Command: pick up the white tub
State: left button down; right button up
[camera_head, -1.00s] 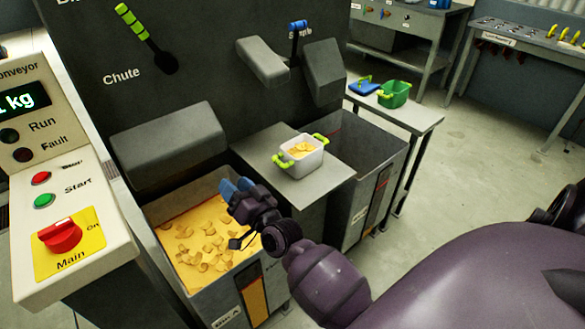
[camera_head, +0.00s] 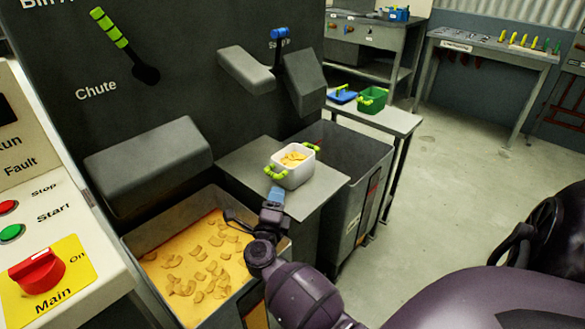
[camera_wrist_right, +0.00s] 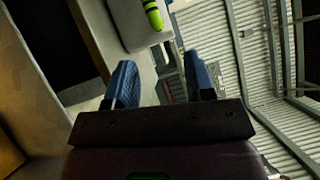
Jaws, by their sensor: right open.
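The white tub (camera_head: 291,174) stands upright on a small grey shelf (camera_head: 235,158) between two bins. It has lime-green handles on two sides and yellow flakes inside. My right gripper (camera_head: 276,194) is just in front of the tub, by its near handle, and looks apart from it. In the right wrist view its two blue fingers (camera_wrist_right: 160,85) are spread with nothing between them. A lime-green handle (camera_wrist_right: 154,15) and part of a pale tub wall (camera_wrist_right: 125,28) show beyond the fingertips. My left gripper is not in view.
An open bin (camera_head: 138,243) of yellow flakes lies left of the shelf, and another bin (camera_head: 345,205) stands right. Grey chute housings (camera_head: 150,165) overhang behind. A side table (camera_head: 395,122) holds a green tub (camera_head: 372,99) and a blue item (camera_head: 342,95).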

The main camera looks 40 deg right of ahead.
aim_at(279, 183)
jog(key=x, duration=0.2)
jog(key=b+x, duration=0.1)
jog(key=x, duration=0.4)
jog(key=shift+w+f, duration=0.25)
jog(key=shift+f, duration=0.1)
jog(key=shift+w+d+r, duration=0.2)
jog(key=shift+w+d, duration=0.05)
jog(key=shift+d, duration=0.1)
grip_shut()
